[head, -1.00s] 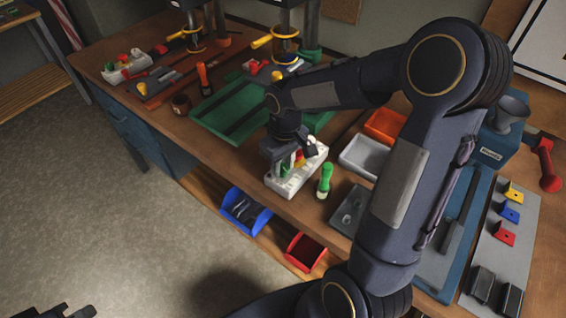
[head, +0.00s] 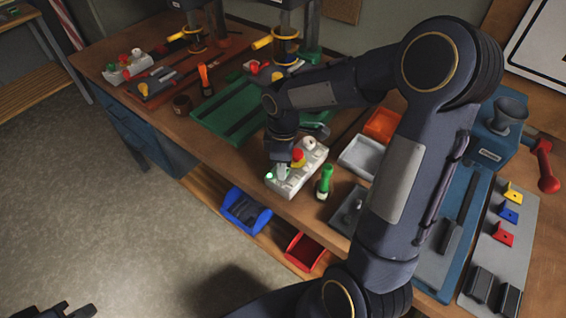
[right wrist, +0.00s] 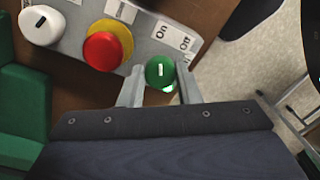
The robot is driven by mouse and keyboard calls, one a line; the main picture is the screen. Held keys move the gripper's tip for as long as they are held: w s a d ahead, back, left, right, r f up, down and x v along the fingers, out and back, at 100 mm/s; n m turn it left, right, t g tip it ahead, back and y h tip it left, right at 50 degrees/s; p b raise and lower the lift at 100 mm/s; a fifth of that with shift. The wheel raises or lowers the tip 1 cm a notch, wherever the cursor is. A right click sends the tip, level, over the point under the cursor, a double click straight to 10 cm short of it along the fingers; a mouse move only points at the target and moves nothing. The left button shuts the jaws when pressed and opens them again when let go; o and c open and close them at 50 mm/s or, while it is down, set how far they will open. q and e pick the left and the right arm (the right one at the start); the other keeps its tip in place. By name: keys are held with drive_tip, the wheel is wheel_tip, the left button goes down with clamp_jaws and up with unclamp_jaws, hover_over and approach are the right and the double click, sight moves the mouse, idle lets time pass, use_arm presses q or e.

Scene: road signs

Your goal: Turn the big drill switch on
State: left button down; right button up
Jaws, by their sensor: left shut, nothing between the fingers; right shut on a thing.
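A pale control box (head: 297,178) lies at the bench's front edge, before the green drill base (head: 238,110). In the right wrist view, the box (right wrist: 150,52) carries a round green switch (right wrist: 160,72) with a white mark, "On" and "Off" labels, a red button (right wrist: 103,50) on yellow and a white knob (right wrist: 41,25). My right gripper (right wrist: 160,88) is shut on the green switch, one finger on each side. A bright green spot (head: 269,175) shows on the box near this gripper in the head view. My left gripper (head: 62,311) is shut and empty, partly cut off at bottom left.
Blue (head: 246,210) and red (head: 304,251) bins sit below the edge. The floor at left is clear.

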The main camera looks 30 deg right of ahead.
drive_tip(key=shift+n, duration=0.3)
drive_tip(key=o, duration=1)
drive_tip(key=shift+c, duration=0.2)
drive_tip(key=shift+r, duration=0.1)
drive_tip(key=r, duration=0.7)
drive_tip(key=shift+w+d, duration=0.1)
drive_tip(key=shift+w, duration=0.1)
drive_tip(key=shift+r, duration=0.3)
